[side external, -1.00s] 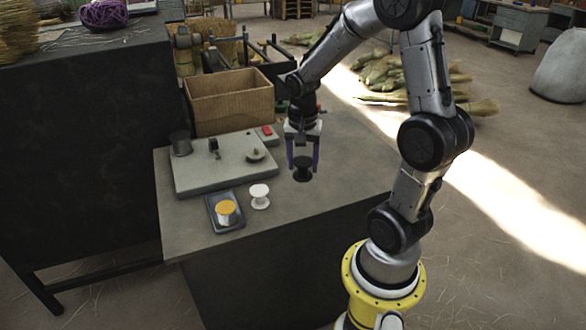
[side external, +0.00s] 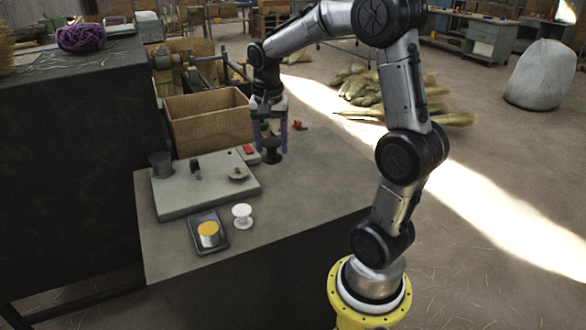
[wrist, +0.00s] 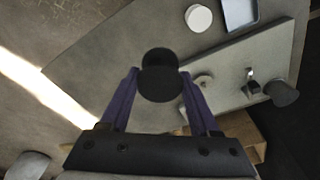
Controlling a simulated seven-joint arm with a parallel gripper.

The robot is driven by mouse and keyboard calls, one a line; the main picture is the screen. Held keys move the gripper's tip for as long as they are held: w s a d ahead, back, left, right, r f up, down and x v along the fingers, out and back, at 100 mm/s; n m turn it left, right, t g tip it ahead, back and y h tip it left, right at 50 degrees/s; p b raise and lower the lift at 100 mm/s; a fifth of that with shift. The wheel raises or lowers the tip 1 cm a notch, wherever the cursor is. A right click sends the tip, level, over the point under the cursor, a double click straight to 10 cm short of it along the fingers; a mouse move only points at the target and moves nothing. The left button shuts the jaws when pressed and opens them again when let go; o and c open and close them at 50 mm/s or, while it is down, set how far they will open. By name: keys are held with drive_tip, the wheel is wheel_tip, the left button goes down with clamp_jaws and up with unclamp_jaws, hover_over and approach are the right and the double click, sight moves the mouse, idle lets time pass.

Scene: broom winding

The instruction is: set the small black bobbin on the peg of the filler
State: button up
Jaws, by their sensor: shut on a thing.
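The small black bobbin (side external: 271,156) is held upright between the two purple fingers of my gripper (side external: 270,147), above the table. The wrist view also shows the bobbin (wrist: 159,76) end-on between the fingertips. The filler (side external: 205,192) is a flat grey plate lying on the table. A small round disc with a short peg (side external: 237,173) stands near its right end. In the side view my gripper is to the right of and behind the peg. In the wrist view the peg (wrist: 203,82) is right of the bobbin, apart from it.
A white spool (side external: 242,215) and a tray (side external: 220,243) holding a yellow-wound spool (side external: 208,234) are in front. An open cardboard box (side external: 212,137) stands behind.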

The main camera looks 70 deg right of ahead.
drive_tip(key=w+d, duration=0.6)
drive_tip(key=w, duration=0.4)
drive_tip(key=shift+w+d+f, duration=0.6)
drive_tip(key=shift+w+f, duration=0.4)
drive_tip(key=shift+f, duration=1.15)
drive_tip(key=shift+w+d+f, duration=0.6)
drive_tip(key=shift+w+f, duration=0.4)
drive_tip(key=shift+f, duration=1.1)
drive_tip(key=shift+w+d+f, duration=0.6)
drive_tip(key=shift+w+f, duration=0.4)
drive_tip(key=shift+f, duration=1.15)
drive_tip(key=shift+f, duration=0.55)
drive_tip(key=o, duration=1.1)
drive_tip(key=shift+c, duration=0.2)
wheel_tip(320, 180, up, 11)
drive_tip(key=a, duration=0.1)
drive_tip(key=shift+s+a, duration=0.15)
